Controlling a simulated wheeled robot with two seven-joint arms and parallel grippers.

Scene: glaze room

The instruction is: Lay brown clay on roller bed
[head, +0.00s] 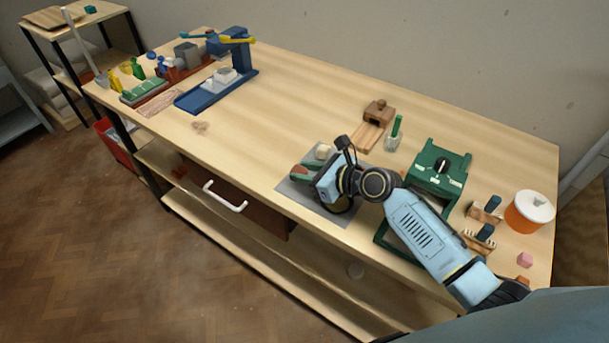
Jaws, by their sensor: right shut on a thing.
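My right gripper (313,183) is low over the grey mat (285,188) at the table's front edge. It is shut on a small reddish-brown piece (299,169), which looks like the brown clay; the jaws partly hide it. Whether the piece touches the mat I cannot tell. A cream block (323,152) sits just behind the gripper. A green machine (441,160) with a dark knob stands to the right, partly behind my right arm; it may be the roller bed, but its bed is not clear to see. My left gripper is not in view.
A wooden block on a slatted base (371,134) and a pale cup with a green stick (393,141) stand behind the mat. An orange tub (528,213) is at the right. A blue press (225,75) stands far left. The table's middle is mostly clear.

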